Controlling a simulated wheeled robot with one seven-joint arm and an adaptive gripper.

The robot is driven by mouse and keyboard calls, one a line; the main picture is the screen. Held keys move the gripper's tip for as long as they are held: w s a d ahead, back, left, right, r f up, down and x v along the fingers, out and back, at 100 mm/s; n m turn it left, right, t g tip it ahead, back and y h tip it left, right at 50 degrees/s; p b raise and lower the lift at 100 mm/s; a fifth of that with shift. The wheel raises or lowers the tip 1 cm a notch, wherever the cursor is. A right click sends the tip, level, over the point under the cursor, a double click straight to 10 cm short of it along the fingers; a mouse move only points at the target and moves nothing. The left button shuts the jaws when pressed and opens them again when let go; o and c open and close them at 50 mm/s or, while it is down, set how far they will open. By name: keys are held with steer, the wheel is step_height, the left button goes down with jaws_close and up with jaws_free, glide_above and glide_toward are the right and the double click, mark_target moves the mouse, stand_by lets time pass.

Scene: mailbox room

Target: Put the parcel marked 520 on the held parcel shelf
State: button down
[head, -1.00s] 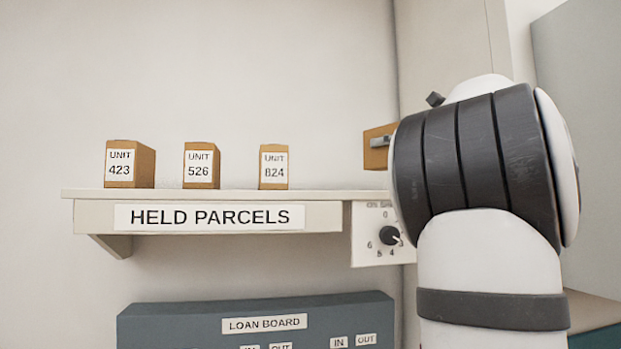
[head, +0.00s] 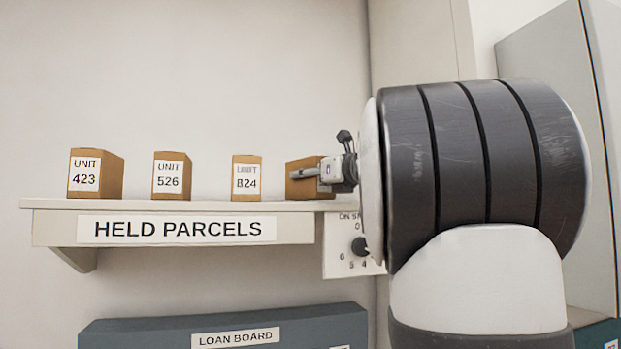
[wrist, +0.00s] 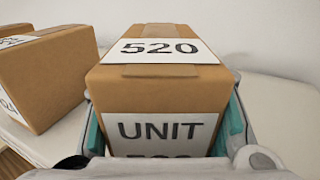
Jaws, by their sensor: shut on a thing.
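The parcel marked 520 (wrist: 160,85) is a brown cardboard box with white labels, held between the teal pads of my gripper (wrist: 165,125) in the wrist view. In the head view this parcel (head: 300,188) is at the right end of the held parcel shelf (head: 300,228), at about the height of the standing parcels. My gripper (head: 322,173) is shut on it from the right, and partly hides it. I cannot tell whether its underside touches the shelf. The shelf is pale, with a HELD PARCELS sign on its front.
Parcels 423 (head: 95,175), 526 (head: 172,177) and 824 (head: 246,178) stand on the shelf to the left, with a small gap beside 824. A dial panel (head: 343,255) hangs below the shelf's right end. A grey loan board (head: 225,325) is underneath.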

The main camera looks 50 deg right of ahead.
steer(key=shift+f, duration=0.2)
steer(key=shift+f, duration=0.1)
steer(key=c, duration=0.7)
jaws_free()
steer(key=shift+f, duration=0.1)
steer(key=shift+s+r, duration=0.2)
steer(key=shift+s, duration=0.05)
steer(key=s, duration=0.3)
steer(key=s+a+b, duration=0.1)
steer(key=s, duration=0.3)
steer(key=s+a, duration=0.1)
steer(key=s, duration=0.3)
steer(key=shift+s, duration=0.2)
steer(key=shift+s, duration=0.1)
